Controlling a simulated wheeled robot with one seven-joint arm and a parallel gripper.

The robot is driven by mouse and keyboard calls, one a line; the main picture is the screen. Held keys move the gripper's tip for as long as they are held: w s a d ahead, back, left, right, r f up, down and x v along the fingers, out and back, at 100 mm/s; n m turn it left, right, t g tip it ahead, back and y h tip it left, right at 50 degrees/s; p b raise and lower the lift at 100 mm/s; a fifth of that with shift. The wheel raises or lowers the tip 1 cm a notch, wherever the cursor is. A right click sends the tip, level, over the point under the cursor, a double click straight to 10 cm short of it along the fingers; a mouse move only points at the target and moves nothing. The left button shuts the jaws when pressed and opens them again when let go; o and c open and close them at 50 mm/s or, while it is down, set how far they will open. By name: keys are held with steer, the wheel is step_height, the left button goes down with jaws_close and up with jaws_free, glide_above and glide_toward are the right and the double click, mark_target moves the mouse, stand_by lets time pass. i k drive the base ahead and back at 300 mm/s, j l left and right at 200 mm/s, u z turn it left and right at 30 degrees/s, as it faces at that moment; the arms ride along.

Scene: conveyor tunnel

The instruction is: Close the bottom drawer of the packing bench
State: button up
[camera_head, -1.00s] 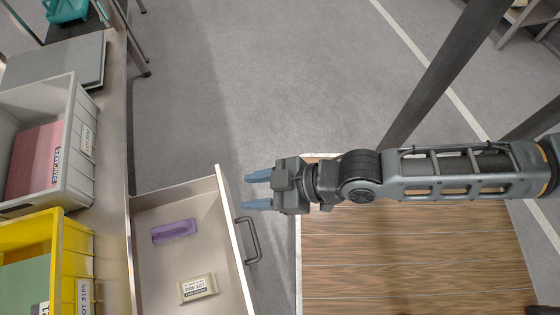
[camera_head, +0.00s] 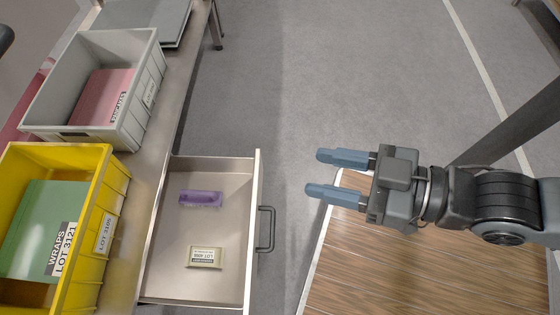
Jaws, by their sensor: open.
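The bottom drawer (camera_head: 225,283) is pulled out from the packing bench (camera_head: 158,185) toward the right. A dark bar handle (camera_head: 267,229) is on its front panel. A purple item (camera_head: 201,198) and a pale labelled block (camera_head: 204,257) lie inside it. My gripper (camera_head: 330,174) is open and empty. Its blue fingers point left, to the right of the drawer front and farther up the picture than the handle, apart from both.
A grey bin (camera_head: 142,110) with a pink pack and a yellow bin (camera_head: 104,205) with a green pack stand on the bench top. A wood-topped surface (camera_head: 400,275) lies below my arm. Grey floor at the upper middle is clear.

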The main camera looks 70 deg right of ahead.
mark_target(236, 226)
steer(key=k+u, duration=0.1)
steer(key=k, duration=0.7)
steer(key=j+z, duration=0.1)
steer(key=j, duration=0.35)
